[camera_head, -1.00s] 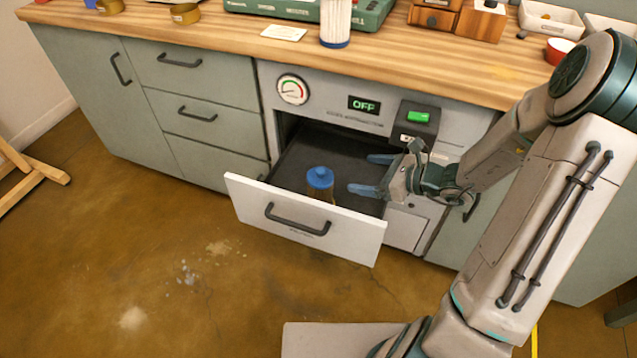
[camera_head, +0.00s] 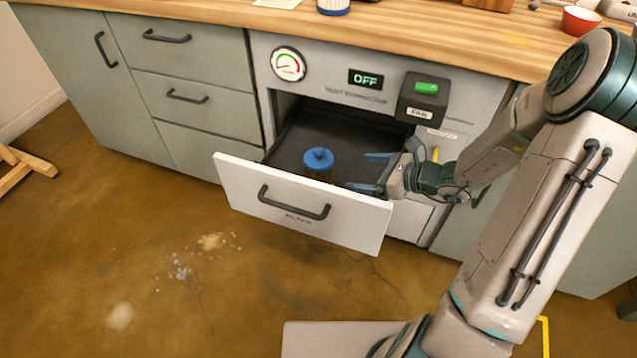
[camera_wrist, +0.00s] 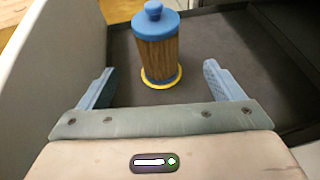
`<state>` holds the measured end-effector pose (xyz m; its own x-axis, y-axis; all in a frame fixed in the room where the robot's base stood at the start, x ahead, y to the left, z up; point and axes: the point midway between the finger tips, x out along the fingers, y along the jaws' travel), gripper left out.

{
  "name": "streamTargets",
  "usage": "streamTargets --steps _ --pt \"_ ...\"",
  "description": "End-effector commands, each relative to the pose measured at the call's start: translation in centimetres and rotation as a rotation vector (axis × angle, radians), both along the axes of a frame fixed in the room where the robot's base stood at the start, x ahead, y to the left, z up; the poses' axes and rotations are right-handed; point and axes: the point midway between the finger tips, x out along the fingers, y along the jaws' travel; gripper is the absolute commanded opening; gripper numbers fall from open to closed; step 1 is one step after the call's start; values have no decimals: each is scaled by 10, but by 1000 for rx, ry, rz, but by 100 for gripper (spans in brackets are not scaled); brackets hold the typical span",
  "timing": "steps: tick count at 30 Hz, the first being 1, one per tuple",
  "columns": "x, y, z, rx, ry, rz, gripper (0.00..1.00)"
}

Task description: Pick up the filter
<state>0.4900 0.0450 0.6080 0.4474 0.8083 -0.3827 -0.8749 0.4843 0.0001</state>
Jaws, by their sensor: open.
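The filter in the drawer (camera_head: 318,160) has a blue cap with a knob. In the wrist view the filter (camera_wrist: 158,55) stands upright, with a brown pleated-looking body and a yellow ring at its base. It stands in the open drawer marked FILTER (camera_head: 300,212). My gripper (camera_head: 368,172) is open at the right of the filter, over the drawer's right side. In the wrist view my gripper (camera_wrist: 155,85) has its two blue fingers spread wide, with the filter ahead and between their lines, apart from both. In the head view the drawer front hides the filter's lower part.
The drawer's white front (camera_head: 245,190) stands out from the cabinet near my gripper. Above it are a gauge (camera_head: 288,64), an OFF display (camera_head: 366,78) and a fan switch (camera_head: 421,92). Another blue-based filter (camera_head: 333,6) stands on the wooden counter (camera_head: 400,40). The drawer floor around the filter is clear.

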Motion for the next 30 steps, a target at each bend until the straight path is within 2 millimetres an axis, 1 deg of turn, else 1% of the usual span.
streamTargets --steps 1,5,7,10,15,18,21,26,30 --pt "0 0 -15 0 0 0 87" --pt "0 1 -22 0 0 0 87" --pt "2 5 -25 1 -1 2 87" --pt "9 17 -32 1 0 4 87" --pt "24 46 -45 2 -1 5 87" --pt "31 58 -51 1 -1 4 87" --pt "36 67 -53 -1 -1 3 87" --pt "39 73 -55 0 0 0 87" --pt "44 86 -61 1 -1 4 87"
